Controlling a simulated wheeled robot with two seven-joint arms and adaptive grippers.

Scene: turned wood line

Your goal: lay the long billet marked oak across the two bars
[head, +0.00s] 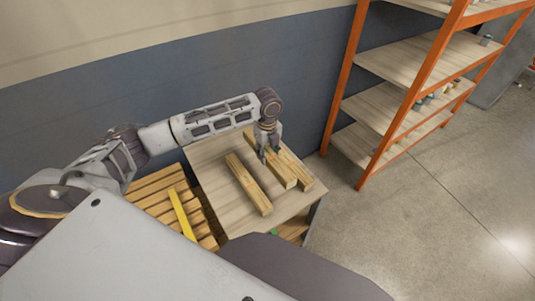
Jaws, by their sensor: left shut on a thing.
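Three long pale wooden pieces lie side by side on or just above a light wood table (225,205). My left gripper (269,156) points down and is shut on the middle piece (284,174). The left piece (249,184) lies apart from it on the table. The right piece (299,175) is close beside the held piece and partly hidden by it. No oak mark is readable, and I cannot tell which pieces are the two bars or whether the held piece is lifted. My right gripper is out of view.
A slatted wooden pallet (152,190) with a yellow strip (182,214) is left of the table. An orange-framed shelf unit (420,85) stands to the right. A blue and cream wall (110,95) runs behind. The table's left part is bare, and the concrete floor at right is open.

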